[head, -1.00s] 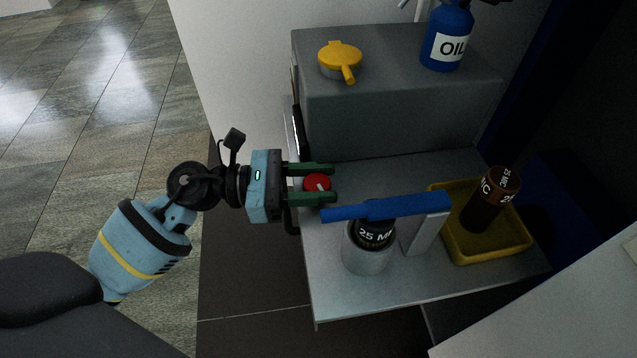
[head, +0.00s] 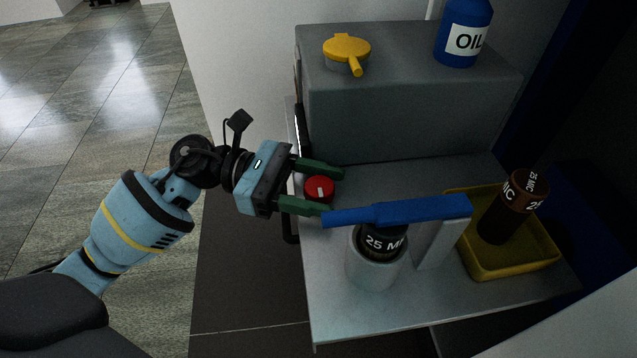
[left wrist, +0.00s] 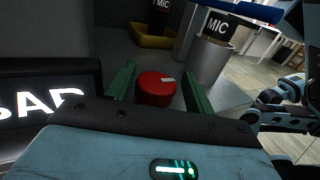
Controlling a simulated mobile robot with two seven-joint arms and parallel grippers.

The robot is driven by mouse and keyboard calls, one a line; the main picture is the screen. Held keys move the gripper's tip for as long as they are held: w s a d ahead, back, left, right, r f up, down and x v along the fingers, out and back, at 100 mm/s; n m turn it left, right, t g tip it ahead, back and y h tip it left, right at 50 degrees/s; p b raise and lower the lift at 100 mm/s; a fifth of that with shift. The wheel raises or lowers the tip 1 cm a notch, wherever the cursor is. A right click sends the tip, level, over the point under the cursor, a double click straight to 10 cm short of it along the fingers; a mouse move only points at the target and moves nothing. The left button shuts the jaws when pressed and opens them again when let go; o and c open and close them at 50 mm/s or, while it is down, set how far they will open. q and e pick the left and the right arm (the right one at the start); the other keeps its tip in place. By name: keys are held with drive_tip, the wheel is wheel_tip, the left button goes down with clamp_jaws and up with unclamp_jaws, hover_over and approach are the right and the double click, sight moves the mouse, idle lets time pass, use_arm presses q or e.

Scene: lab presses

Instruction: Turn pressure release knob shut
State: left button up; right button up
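The red round knob (head: 319,188) with a pale pointer mark sits low on the grey press plate, near its left edge. My left gripper (head: 336,190) is open, with one green finger on each side of the knob. In the left wrist view the knob (left wrist: 155,88) lies between the two green fingers (left wrist: 160,90), with a visible gap on both sides. The pale mark points to the upper right in that view. The right gripper is not in view.
A yellow tray (head: 490,268) holds a brown bottle (head: 515,205). A yellow-capped part (head: 346,48) and a blue oil bottle (head: 462,32) stand on the grey block (head: 400,115).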

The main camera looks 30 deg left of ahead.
use_arm(q)
drive_tip(key=shift+w+a+r, duration=0.1)
drive_tip(key=shift+w, duration=0.15)
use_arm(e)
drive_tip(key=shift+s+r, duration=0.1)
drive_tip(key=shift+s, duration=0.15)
use_arm(q)
drive_tip(key=shift+t, duration=0.3)
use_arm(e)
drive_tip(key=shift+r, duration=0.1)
